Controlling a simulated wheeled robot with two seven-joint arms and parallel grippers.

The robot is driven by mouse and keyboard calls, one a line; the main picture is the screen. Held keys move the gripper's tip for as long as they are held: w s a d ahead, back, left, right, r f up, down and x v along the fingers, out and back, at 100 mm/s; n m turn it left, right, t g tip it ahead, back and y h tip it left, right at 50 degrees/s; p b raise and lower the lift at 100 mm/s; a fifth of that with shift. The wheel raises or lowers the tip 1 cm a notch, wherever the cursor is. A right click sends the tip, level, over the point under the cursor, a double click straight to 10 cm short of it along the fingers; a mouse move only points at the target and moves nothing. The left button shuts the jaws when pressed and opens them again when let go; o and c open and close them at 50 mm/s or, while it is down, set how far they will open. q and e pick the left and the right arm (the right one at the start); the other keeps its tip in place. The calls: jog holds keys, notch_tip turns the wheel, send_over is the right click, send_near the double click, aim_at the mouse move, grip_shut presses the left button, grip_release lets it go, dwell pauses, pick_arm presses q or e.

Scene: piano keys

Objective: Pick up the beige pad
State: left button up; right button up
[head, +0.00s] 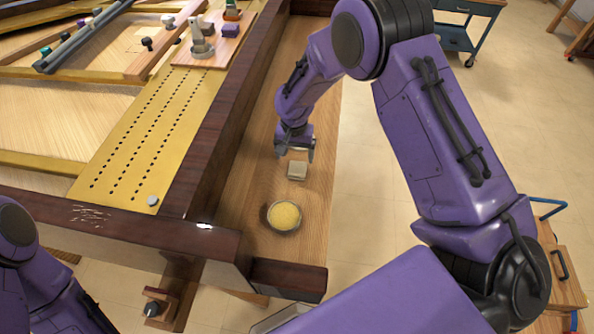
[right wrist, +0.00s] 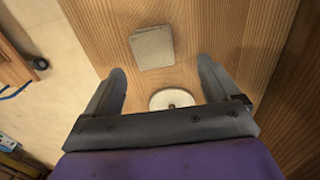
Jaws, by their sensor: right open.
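The beige pad (head: 297,170) is a small, flat square lying on the wooden ledge, near its middle. In the right wrist view the pad (right wrist: 152,47) lies just beyond the fingertips, with bare wood around it. My right gripper (head: 295,152) points down over the ledge, just behind the pad in the head view. Its fingers (right wrist: 162,72) are spread apart with nothing held between them. My left arm shows at the lower left of the head view, but its gripper is out of the picture.
A pale round dish (right wrist: 172,98) shows between the finger bases. The dark piano rim (head: 215,120) borders the ledge on the left. A board with small tools (head: 212,50) lies further left.

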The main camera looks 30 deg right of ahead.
aim_at(297, 167)
jog(key=f, duration=0.2)
jog(key=f+p, duration=0.1)
jog(key=f, duration=0.1)
jog(key=s+f, duration=0.1)
jog(key=f, duration=0.1)
jog(key=shift+d+f, duration=0.15)
jog(key=shift+d, duration=0.05)
jog(key=c, duration=1.1)
jog(key=shift+o, duration=0.2)
